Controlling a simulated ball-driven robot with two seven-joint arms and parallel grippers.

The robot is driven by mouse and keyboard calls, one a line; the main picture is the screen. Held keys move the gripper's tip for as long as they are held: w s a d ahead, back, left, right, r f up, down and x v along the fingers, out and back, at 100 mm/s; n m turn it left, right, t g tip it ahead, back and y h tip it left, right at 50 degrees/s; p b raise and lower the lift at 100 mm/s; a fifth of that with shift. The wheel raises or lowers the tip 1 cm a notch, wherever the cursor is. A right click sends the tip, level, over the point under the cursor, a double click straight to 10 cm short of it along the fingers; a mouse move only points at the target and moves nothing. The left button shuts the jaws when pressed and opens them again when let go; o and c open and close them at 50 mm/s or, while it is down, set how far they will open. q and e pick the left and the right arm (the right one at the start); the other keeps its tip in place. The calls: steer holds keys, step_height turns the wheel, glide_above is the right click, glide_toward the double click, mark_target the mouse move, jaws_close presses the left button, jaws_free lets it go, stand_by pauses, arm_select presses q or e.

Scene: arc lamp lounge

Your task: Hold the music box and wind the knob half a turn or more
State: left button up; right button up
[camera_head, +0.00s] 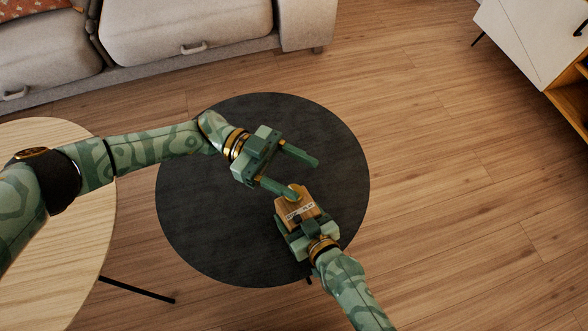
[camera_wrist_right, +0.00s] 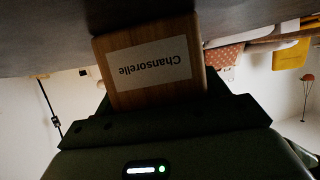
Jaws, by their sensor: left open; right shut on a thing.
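The music box (camera_head: 299,203) is a small wooden block with a white label, above the dark round table in the head view. In the right wrist view the box (camera_wrist_right: 197,90) shows its label upside down, reading "Chansorelle". My right gripper (camera_head: 303,224) is shut on the box from the near side. A gold knob (camera_head: 293,191) shows at the box's far end, partly covered by a finger. My left gripper (camera_head: 307,178) is open, its fingers pointing right. Its nearer finger overlaps the knob; whether they touch I cannot tell.
The dark round table (camera_head: 215,240) is otherwise bare. A pale wooden round table (camera_head: 75,240) stands at left under my left arm. A grey sofa (camera_head: 180,30) is behind, and a white cabinet (camera_head: 530,35) is at the far right. Wooden floor on the right is clear.

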mark_target(302, 193)
arm_select(q)
steer(key=s+a+f+n+t+h, duration=0.2)
steer(key=a+f+n+t, duration=0.5)
steer(key=a+f+t, duration=0.3)
steer(key=shift+t, duration=0.7)
steer(key=d, duration=0.4)
steer(key=w+d, duration=0.1)
steer(key=d, duration=0.3)
steer(key=w+d, duration=0.1)
steer(key=d, duration=0.2)
steer(key=shift+w+d, duration=0.2)
steer(key=shift+d, duration=0.2)
